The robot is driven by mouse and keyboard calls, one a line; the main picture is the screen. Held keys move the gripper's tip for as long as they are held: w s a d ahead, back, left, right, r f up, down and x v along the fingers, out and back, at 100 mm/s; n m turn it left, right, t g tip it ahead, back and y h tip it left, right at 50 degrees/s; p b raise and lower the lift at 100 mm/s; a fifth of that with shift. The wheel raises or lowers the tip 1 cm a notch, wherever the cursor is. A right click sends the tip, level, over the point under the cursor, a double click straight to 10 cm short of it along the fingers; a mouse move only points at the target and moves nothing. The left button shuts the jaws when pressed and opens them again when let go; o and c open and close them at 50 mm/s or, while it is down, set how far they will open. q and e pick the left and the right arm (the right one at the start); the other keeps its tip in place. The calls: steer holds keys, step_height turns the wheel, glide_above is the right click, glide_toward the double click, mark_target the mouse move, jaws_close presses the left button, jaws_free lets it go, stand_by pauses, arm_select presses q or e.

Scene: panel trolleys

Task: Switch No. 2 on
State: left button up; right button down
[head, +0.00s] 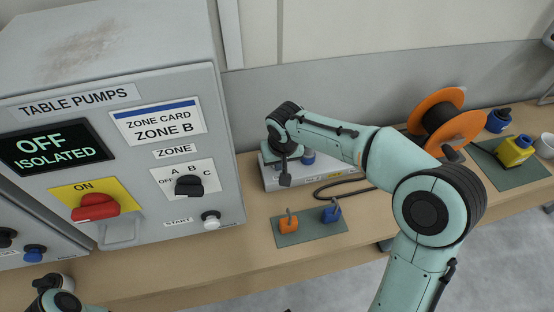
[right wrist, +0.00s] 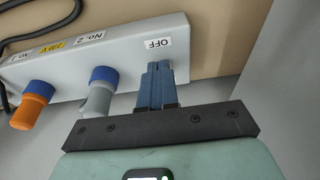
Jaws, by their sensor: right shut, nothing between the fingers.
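In the right wrist view a grey box (right wrist: 110,58) carries upside-down labels No. 1, 230 V, No. 2 and OFF. A grey plug with a blue collar (right wrist: 99,92) sits by the No. 2 label (right wrist: 88,39), and an orange plug with a blue collar (right wrist: 31,107) is at the No. 1 end. My right gripper (right wrist: 157,72) is shut and empty, its fingertips at the box edge beside the OFF label (right wrist: 158,42). Whether they touch is unclear; any switch there is hidden. In the head view the right gripper (head: 285,178) is over the box's left end (head: 271,183).
A grey TABLE PUMPS cabinet (head: 215,110) with a red handle (head: 95,207) stands left. Orange (head: 288,224) and blue (head: 331,214) padlocks lie on a green mat (head: 310,231) before the box. An orange cable reel (head: 437,108) is at the right. The wall is behind.

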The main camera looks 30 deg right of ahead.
steer(key=shift+w+d+p, duration=0.25)
steer(key=shift+w+p, duration=0.4)
steer(key=shift+w, duration=0.25)
arm_select(q)
steer(key=shift+w+r, duration=0.3)
steer(key=shift+r, duration=0.35)
arm_select(e)
steer(key=shift+f, duration=0.2)
steer(key=shift+s+a+f+b, duration=0.1)
steer(key=shift+s+a+b, duration=0.1)
steer(key=shift+s+b, duration=0.45)
arm_select(q)
steer(key=w+r+p, duration=0.1)
steer(key=r+p, duration=0.1)
steer(key=p, duration=0.1)
steer(key=w+r+p, duration=0.1)
steer(key=r, duration=0.1)
steer(key=shift+w, duration=0.3)
arm_select(e)
step_height(320, 180, up, 8)
steer(key=shift+w+f, duration=0.2)
steer(key=shift+f, duration=0.05)
